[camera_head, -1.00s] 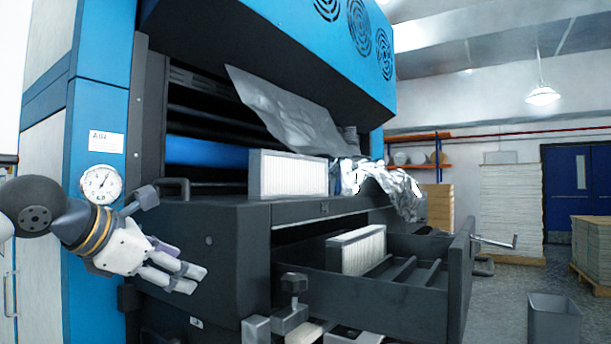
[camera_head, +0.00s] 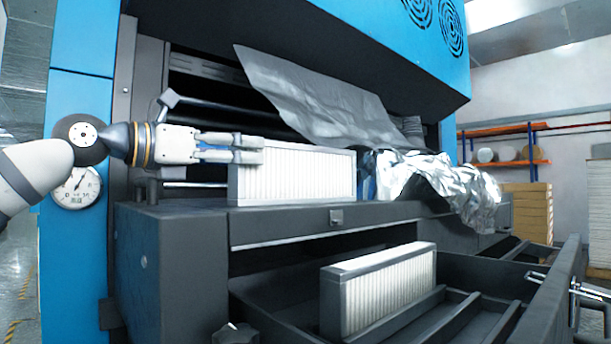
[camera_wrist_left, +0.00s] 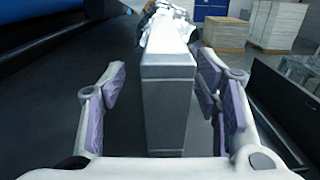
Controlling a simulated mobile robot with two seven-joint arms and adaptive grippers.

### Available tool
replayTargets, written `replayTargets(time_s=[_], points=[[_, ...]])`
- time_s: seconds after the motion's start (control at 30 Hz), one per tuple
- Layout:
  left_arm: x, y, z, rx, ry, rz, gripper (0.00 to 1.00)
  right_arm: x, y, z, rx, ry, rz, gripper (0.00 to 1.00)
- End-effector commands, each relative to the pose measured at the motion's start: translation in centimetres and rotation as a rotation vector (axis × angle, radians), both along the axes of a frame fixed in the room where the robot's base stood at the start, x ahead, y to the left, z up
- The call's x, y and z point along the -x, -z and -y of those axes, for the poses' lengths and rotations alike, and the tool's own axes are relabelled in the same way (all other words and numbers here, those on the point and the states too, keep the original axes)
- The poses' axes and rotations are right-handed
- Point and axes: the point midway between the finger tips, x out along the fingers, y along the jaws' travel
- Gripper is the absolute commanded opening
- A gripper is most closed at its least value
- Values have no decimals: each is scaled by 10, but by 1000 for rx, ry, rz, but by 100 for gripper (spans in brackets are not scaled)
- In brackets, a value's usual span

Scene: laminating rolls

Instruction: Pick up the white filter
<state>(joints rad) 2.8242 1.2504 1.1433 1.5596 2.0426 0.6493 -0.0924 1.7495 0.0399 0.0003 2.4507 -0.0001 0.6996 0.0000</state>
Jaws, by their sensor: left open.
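A white pleated filter (camera_head: 300,178) in a pale frame stands upright on the dark ledge of the machine. A second white filter (camera_head: 385,292) stands in the open drawer below. My left gripper (camera_head: 252,150) is at the left end of the upper filter, near its top edge. In the left wrist view, the end of this filter (camera_wrist_left: 168,100) lies between the two open fingers (camera_wrist_left: 165,105), with a visible gap on both sides. My right gripper is not in view.
Crumpled silver foil (camera_head: 435,185) lies on the ledge just right of the upper filter. A grey sheet (camera_head: 320,100) slopes above it. The open drawer (camera_head: 480,325) juts out below. A gauge (camera_head: 76,188) is on the blue panel at left.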

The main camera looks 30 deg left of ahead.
Motion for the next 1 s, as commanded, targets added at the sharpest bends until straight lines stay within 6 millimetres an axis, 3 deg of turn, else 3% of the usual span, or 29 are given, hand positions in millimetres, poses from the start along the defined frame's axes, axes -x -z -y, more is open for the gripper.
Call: replayTargets(time_s=[0.33,0.6,0.63,0.87,1.0], points=[[-48,-1,28,-1,-1,-2,57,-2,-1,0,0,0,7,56],[-55,-1,31,0,-1,1,57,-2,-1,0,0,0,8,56],[-55,-1,31,-1,-1,0,54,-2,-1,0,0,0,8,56],[-55,-1,31,-1,0,0,2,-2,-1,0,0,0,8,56],[-55,-2,31,0,0,3,0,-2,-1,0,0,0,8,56]])
